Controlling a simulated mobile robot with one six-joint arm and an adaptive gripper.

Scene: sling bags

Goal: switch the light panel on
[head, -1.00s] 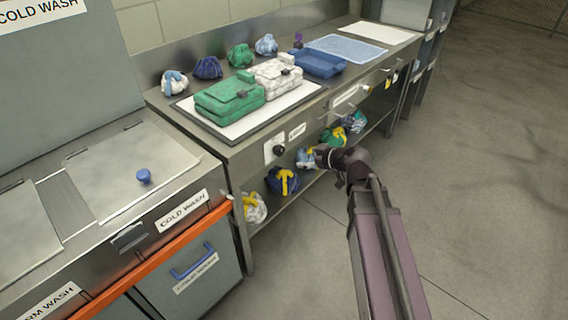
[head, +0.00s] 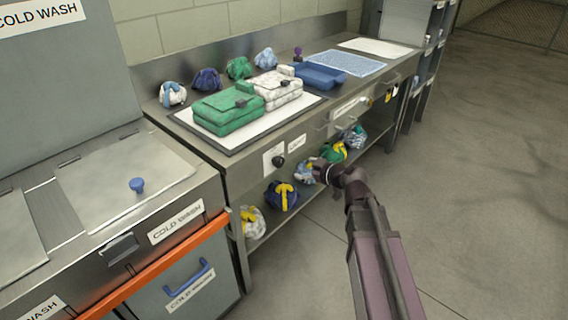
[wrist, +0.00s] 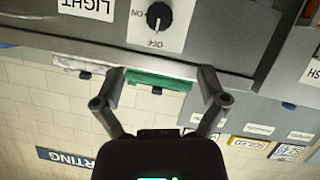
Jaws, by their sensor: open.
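A black rotary knob (wrist: 158,17) on a white plate shows at the top of the wrist view, with ON to its left and OFF below it. Its pale mark seems to point toward OFF. A LIGHT label (wrist: 88,8) sits beside it. In the head view the knob (head: 278,161) is on the bench front, below a white panel (head: 232,147) that lies under a green bag and a white bag. I cannot tell whether the panel is lit. My gripper (wrist: 162,74) is open and empty, apart from the knob; in the head view it (head: 319,168) is right of the knob.
Several small bundled bags, one blue and yellow (head: 282,196), lie on the shelf below the knob. A blue tray (head: 320,76) stands on the bench. The wash unit with an orange rail (head: 165,262) is at left. Open floor (head: 480,180) lies at right.

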